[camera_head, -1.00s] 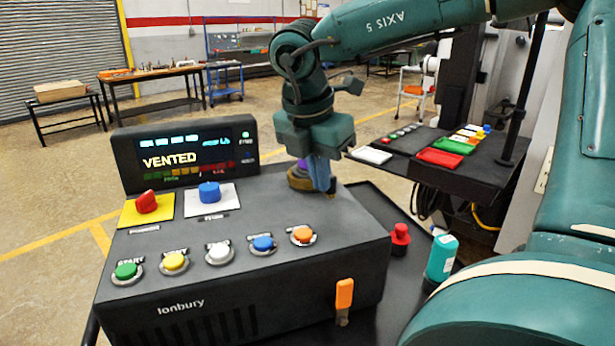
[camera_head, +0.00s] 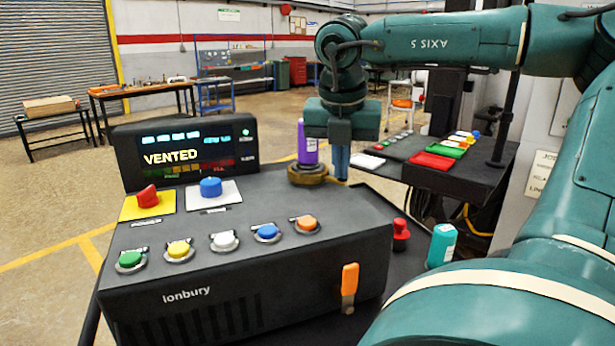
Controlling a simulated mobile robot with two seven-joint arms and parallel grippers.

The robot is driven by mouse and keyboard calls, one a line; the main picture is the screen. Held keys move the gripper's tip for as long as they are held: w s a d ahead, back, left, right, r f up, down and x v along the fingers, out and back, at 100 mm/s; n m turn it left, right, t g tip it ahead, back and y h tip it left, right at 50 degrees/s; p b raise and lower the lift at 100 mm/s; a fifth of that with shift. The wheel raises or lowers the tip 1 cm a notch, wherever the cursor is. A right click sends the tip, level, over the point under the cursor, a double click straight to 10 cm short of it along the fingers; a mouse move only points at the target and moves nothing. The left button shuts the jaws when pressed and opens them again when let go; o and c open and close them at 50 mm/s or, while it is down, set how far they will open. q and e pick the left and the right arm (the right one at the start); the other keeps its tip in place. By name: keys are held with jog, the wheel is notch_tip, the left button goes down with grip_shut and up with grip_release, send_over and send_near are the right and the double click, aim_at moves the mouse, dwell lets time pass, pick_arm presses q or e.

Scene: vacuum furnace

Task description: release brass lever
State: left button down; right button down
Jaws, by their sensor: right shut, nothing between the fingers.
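A brass-coloured round base (camera_head: 308,174) sits at the back right corner of the dark Ionbury console (camera_head: 240,255). An upright purple grip (camera_head: 307,142) with a pale label rises from it. I take the two together as the brass lever. My right gripper (camera_head: 336,162) points down just to the right of the purple grip. Its blue fingers are shut with nothing between them, and they look apart from the grip. The lower fingertips are partly behind the brass base and console edge. My left gripper is not in view.
The console has a red knob (camera_head: 147,196), a blue knob (camera_head: 211,187), several coloured buttons and an orange lever (camera_head: 350,279). Its display (camera_head: 186,152) reads VENTED. A red button (camera_head: 400,234) and a teal bottle (camera_head: 442,244) stand on the right. Open floor lies left.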

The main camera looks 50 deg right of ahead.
jog(key=shift+s+d+f, duration=0.1)
jog(key=shift+d+f, duration=0.05)
jog(key=shift+d, duration=0.35)
jog(key=d+n+b, duration=0.1)
jog(key=d+n, duration=0.1)
jog(key=shift+n+t, duration=0.3)
jog(key=shift+d+n+y, duration=0.3)
jog(key=shift+d+n, duration=0.4)
jog(key=shift+n, duration=0.3)
jog(key=shift+w+d, duration=0.3)
jog(key=shift+d, duration=0.15)
